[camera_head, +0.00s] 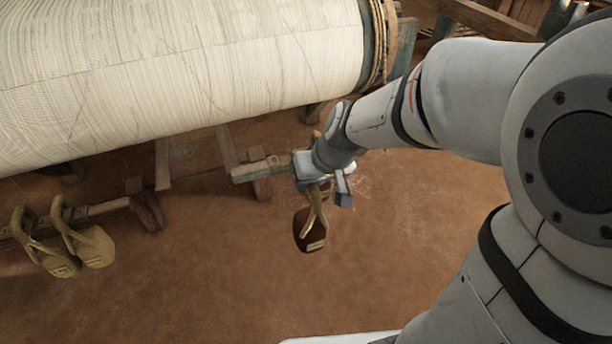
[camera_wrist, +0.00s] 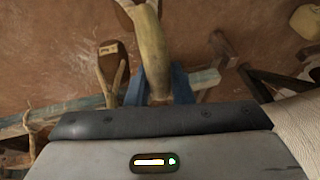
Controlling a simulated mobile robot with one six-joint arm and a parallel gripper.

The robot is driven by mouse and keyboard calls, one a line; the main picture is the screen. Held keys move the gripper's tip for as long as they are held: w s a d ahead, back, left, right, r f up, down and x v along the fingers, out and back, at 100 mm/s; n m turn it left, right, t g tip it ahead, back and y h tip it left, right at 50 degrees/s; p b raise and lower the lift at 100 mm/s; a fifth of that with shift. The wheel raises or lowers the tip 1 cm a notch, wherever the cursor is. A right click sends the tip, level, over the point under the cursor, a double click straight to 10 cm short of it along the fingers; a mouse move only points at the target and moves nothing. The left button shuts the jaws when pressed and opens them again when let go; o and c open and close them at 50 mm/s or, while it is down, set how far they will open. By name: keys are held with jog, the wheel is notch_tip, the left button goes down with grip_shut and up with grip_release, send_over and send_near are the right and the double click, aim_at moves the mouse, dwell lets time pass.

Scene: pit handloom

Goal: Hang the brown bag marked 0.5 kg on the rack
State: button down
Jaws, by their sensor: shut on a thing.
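My gripper (camera_head: 327,186) is shut on the tan strap of a dark brown bag (camera_head: 308,232), which hangs below it close to the end of a wooden bar of the rack (camera_head: 258,170). In the wrist view the strap (camera_wrist: 152,50) runs up from between the blue fingers (camera_wrist: 160,88). The bag's body is mostly cut off at the top edge there. A pale label shows on the bag, but its mark is too small to read. I cannot tell whether the strap touches the bar.
In the wrist view another brown bag (camera_wrist: 113,68) with a label hangs close beside the held strap. Two tan bags (camera_head: 58,257) hang on a bar at the left. The big cloth roll (camera_head: 190,60) lies above the rack. The earth floor (camera_head: 240,290) in front is clear.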

jog(key=shift+s+d, duration=0.2)
jog(key=shift+s, duration=0.35)
jog(key=shift+w+d, duration=0.1)
